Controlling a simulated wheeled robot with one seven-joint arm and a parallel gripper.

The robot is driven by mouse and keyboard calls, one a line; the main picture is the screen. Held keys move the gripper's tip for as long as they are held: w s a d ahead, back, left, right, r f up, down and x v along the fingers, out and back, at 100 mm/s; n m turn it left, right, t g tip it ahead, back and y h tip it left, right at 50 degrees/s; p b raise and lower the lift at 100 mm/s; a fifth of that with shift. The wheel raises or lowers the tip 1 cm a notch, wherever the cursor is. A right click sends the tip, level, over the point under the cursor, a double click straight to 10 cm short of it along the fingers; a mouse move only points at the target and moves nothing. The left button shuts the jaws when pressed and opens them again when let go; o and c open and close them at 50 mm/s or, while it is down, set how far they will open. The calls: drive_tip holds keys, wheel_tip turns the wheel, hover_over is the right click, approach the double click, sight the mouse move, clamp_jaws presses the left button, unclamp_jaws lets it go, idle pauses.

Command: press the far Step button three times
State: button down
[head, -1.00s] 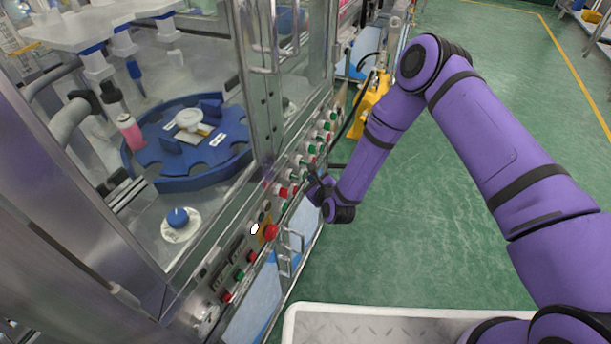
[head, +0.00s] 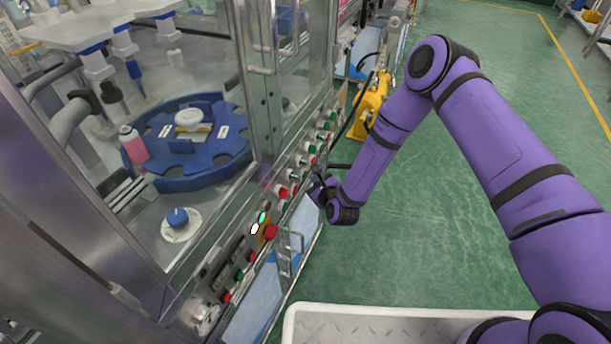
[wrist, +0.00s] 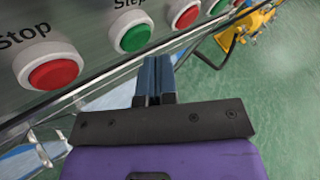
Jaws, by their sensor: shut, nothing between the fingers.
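My gripper (wrist: 152,72) is shut and empty in the wrist view, its blue-grey fingertips just below a green button (wrist: 132,37) labelled Step. A small gap seems to lie between the tips and the button, but contact is hard to judge. A red button (wrist: 53,72) under a Stop label is to the left, and another red button (wrist: 184,15) is to the right. In the head view my gripper (head: 317,188) is beside the slanted button panel. Several red and green buttons run up it, such as a green one (head: 312,149). Which is the far Step button is unclear there.
Behind the panel, a blue rotary disc (head: 190,180) carries a pink bottle (head: 135,147). A green lamp (head: 263,217) is lit near a red emergency knob (head: 270,232). A metal handle (head: 290,255) juts out. Green floor (head: 430,220) is open at right.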

drive_tip(key=shift+d, duration=0.1)
drive_tip(key=shift+s+d, duration=0.3)
drive_tip(key=shift+d, duration=0.45)
drive_tip(key=shift+s+d, duration=0.3)
drive_tip(key=shift+d, duration=0.5)
drive_tip(key=shift+s+d, duration=0.3)
drive_tip(key=shift+d, duration=0.45)
